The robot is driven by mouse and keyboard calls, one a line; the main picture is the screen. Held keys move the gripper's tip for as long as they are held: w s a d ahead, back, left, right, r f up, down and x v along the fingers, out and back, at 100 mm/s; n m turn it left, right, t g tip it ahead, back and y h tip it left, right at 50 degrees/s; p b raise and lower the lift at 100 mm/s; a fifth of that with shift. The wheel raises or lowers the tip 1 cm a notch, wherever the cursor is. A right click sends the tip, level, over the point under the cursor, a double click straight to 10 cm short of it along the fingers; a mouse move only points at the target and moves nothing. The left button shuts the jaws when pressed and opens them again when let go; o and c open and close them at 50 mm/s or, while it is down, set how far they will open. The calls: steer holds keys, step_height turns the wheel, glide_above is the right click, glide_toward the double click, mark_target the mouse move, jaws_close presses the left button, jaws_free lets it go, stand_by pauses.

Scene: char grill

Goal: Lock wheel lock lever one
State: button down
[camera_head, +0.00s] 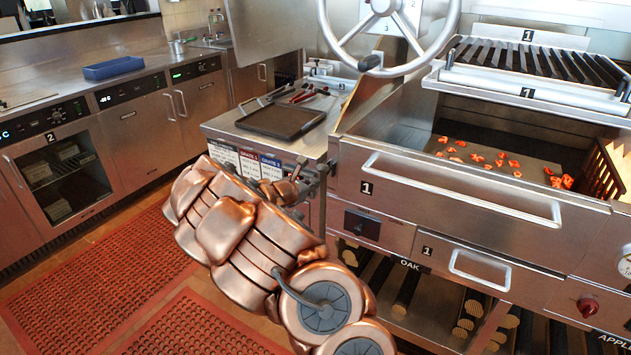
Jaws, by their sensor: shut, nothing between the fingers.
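A large metal spoked wheel (385,12) stands above the grill, cut off by the top edge. It has a dark round handle knob (369,62) at its lower left rim, and its hub plate carries the numbers 2 and 3. I cannot make out a lever marked one on it. My copper arm crosses the lower middle, and my gripper (286,188) is shut and empty, partly hidden behind the arm. It is at the front corner of the steel side counter, well below and left of the wheel. I cannot tell whether it touches the counter.
The grill's front drawer with a long handle (460,190) is right of my arm. A raised grate (540,62) is above glowing coals (480,158). A dark tray (281,121) and tongs lie on the side counter (230,122). Red floor mats (110,260) lie at left.

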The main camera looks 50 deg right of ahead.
steer(key=f+v, duration=0.2)
steer(key=v, duration=0.8)
steer(key=shift+a+b, duration=0.45)
steer(key=shift+a, duration=0.1)
steer(key=shift+w, duration=0.1)
steer(key=s+a+r+m+g+y+p, duration=0.2)
steer(key=s+a+r+m, duration=0.15)
steer(key=s+m, duration=0.35)
steer(key=s+a+r+m+g+y+p, duration=0.15)
steer(key=s+r+m, duration=0.3)
steer(key=s, duration=0.45)
steer(key=s+a+m+y+p, duration=0.1)
steer(key=s+a+m+y, duration=0.1)
steer(key=s+a, duration=0.3)
steer(key=s+a+r+m+y+p, duration=0.1)
steer(key=s+a+y, duration=0.4)
steer(key=a, duration=0.8)
steer(key=s+a+m+y+p, duration=0.2)
steer(key=s+a+m+y, duration=0.1)
steer(key=s+a, duration=0.4)
steer(key=a, duration=0.3)
steer(key=shift+r, duration=0.4)
steer(key=shift+a+g+y, duration=0.15)
steer(key=shift+g+y, duration=0.1)
